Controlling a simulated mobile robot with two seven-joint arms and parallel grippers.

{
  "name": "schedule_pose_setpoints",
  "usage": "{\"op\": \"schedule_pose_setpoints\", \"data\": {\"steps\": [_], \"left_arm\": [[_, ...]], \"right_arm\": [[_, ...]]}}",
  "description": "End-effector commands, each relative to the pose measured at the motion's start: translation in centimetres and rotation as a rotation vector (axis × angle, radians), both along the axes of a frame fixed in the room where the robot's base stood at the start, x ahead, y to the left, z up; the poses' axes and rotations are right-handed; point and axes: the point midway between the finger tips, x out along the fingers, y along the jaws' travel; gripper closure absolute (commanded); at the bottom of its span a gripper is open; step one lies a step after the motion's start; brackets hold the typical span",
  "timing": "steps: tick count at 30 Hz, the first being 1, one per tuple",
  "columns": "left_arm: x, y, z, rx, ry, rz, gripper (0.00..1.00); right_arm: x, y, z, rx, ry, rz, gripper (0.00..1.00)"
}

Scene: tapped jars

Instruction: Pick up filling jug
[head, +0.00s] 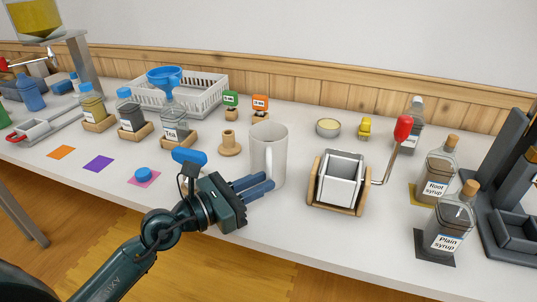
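The filling jug appears to be the tall whitish-grey jug (277,143) standing upright near the middle of the table, its handle facing the front. My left gripper (266,181) is at the jug's front left, low beside its base, with its blue fingers pointing right. The two fingers show as separate with a narrow gap, and nothing shows between them. The fingers overlap the jug's lower part in the picture; I cannot tell whether they touch it. My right gripper is not in view.
Right of the jug stands a wooden-framed container (340,180) with a red-knobbed lever (403,128). Root syrup (437,172) and plain syrup (452,220) bottles stand at the right. A wooden stand (229,143) is close left of the jug. A white basket (205,92) is behind.

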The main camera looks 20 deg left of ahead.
Motion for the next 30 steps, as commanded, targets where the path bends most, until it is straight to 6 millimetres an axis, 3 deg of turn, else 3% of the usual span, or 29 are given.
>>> {"op": "schedule_pose_setpoints", "data": {"steps": [9,17,24,30], "left_arm": [[3.4,-2.7,0.1,-0.004,-0.001,0.000,0.83],[3.6,-2.9,0.0,-0.002,0.000,0.000,0.83],[3.6,-2.9,0.0,-0.002,0.000,0.000,1.00],[3.6,-2.9,0.0,-0.003,0.000,0.000,1.00]], "right_arm": [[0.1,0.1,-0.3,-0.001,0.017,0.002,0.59],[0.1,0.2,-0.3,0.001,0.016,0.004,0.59],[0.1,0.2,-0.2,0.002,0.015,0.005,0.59],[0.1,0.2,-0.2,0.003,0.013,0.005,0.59]]}}
